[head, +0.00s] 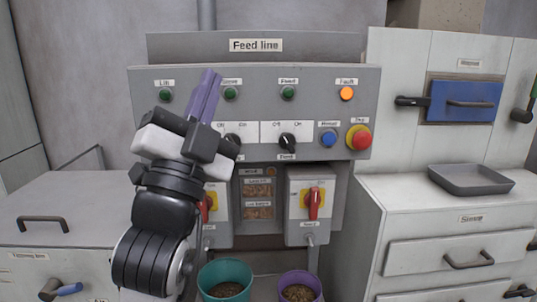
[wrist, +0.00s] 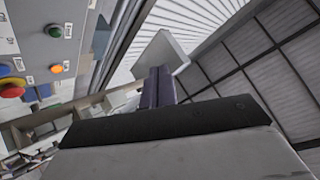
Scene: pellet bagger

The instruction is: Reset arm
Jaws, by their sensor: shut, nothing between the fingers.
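My gripper (head: 206,95) points upward in front of the left part of the "Feed line" panel (head: 320,85). Its two purple fingers are together with nothing between them. In the wrist view the shut fingers (wrist: 158,88) point up toward the ceiling, with the panel's edge to the left. My arm rises at the left of the head view and hides part of the panel and part of the left red-handled switch (head: 206,208). The right red-handled switch (head: 313,203) shows fully, its handle upright.
The fault lamp (head: 346,93) is orange; green lamps sit left of it. A blue button (head: 328,139) and red stop button (head: 359,137) are at the right. A teal bucket (head: 225,266) and purple bucket (head: 300,274) stand below. A grey tray (head: 470,190) lies on the right cabinet.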

